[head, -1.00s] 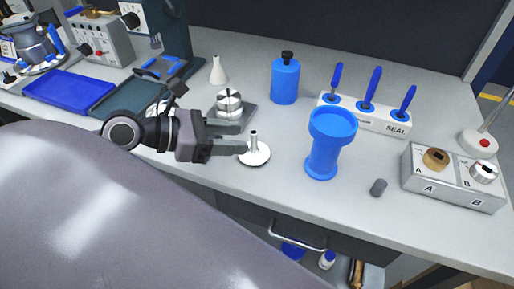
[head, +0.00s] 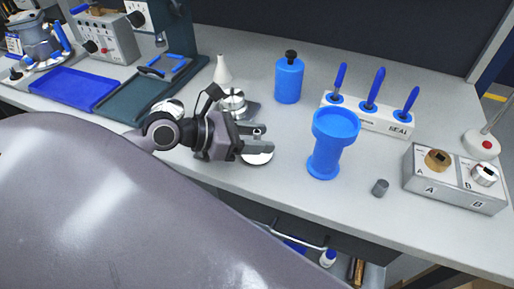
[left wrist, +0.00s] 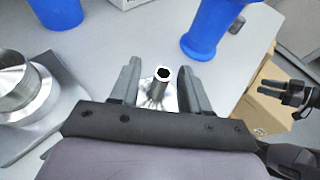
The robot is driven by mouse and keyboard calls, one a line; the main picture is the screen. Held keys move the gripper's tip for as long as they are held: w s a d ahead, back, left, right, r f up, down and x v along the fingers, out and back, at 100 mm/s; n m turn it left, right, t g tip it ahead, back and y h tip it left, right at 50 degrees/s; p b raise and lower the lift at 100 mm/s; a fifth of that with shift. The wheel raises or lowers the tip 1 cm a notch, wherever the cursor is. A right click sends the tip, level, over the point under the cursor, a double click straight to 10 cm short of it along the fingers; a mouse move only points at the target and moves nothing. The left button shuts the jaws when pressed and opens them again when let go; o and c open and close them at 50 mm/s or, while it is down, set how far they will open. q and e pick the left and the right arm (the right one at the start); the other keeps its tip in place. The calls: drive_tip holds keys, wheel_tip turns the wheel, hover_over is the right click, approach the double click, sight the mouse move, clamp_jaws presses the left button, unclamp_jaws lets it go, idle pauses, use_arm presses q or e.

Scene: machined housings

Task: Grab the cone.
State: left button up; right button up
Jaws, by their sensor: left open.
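A white, narrow-topped cone (head: 221,69) stands upright at the back of the bench, behind my left gripper (head: 267,139). A metal piece with an upright hollow post on a round disc base (head: 257,158) stands in front of the cone. My left gripper is open, its two fingers on either side of the post, with gaps visible in the left wrist view, where the post (left wrist: 161,84) shows between the fingers. The fingers hide part of the piece in the head view. Another dark gripper, apparently my right (left wrist: 297,93), shows at the right edge of the left wrist view.
A metal cylinder on a square plate (head: 252,110) stands close behind my left gripper. A blue flanged housing (head: 326,155) stands to its right, and a blue bottle (head: 288,80) behind. A small grey cylinder (head: 380,188) lies in the open front right area.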

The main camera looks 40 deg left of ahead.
use_arm(q)
clamp_jaws()
drive_tip(key=shift+r, duration=0.1)
